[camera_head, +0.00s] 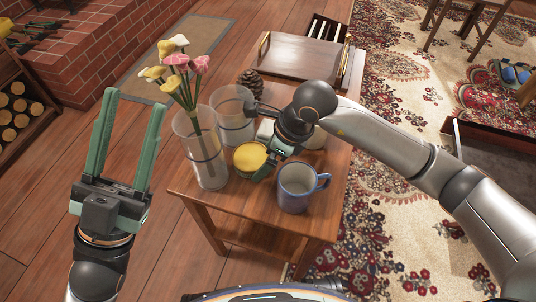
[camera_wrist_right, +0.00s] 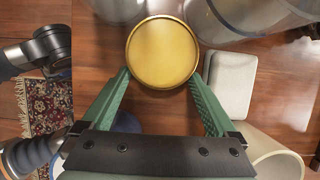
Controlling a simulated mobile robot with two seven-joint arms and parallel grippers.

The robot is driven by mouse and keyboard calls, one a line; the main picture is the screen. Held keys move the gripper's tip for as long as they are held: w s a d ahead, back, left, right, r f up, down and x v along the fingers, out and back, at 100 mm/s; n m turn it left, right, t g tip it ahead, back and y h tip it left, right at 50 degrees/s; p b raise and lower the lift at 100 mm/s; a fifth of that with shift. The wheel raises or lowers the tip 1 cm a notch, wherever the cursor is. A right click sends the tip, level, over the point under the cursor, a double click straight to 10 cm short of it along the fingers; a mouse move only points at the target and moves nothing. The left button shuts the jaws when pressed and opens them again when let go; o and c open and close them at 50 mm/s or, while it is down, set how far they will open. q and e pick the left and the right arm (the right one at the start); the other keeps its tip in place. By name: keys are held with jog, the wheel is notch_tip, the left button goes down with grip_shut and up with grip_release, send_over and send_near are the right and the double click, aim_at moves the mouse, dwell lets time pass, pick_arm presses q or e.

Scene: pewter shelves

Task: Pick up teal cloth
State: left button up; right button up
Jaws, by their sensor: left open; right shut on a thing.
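I see no teal cloth in either view. My right gripper (camera_head: 264,163) is low over the small wooden table, shut on a round yellow-topped container (camera_head: 249,156). In the right wrist view its two green fingers (camera_wrist_right: 160,76) press against opposite sides of the container's golden round top (camera_wrist_right: 163,50). The container's lower part is mostly hidden. My left gripper (camera_head: 134,98) is open and empty, raised left of the table with its fingers pointing up in the picture.
On the table (camera_head: 240,208) stand a glass vase (camera_head: 200,160) with flowers, a clear glass (camera_head: 232,112), a blue mug (camera_head: 297,187) and a pinecone (camera_head: 250,82). A pale block (camera_wrist_right: 232,83) lies close beside my right finger.

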jog(key=o, duration=1.3)
jog(key=shift+f, duration=0.15)
jog(key=shift+o, duration=0.4)
jog(key=shift+r, duration=0.2)
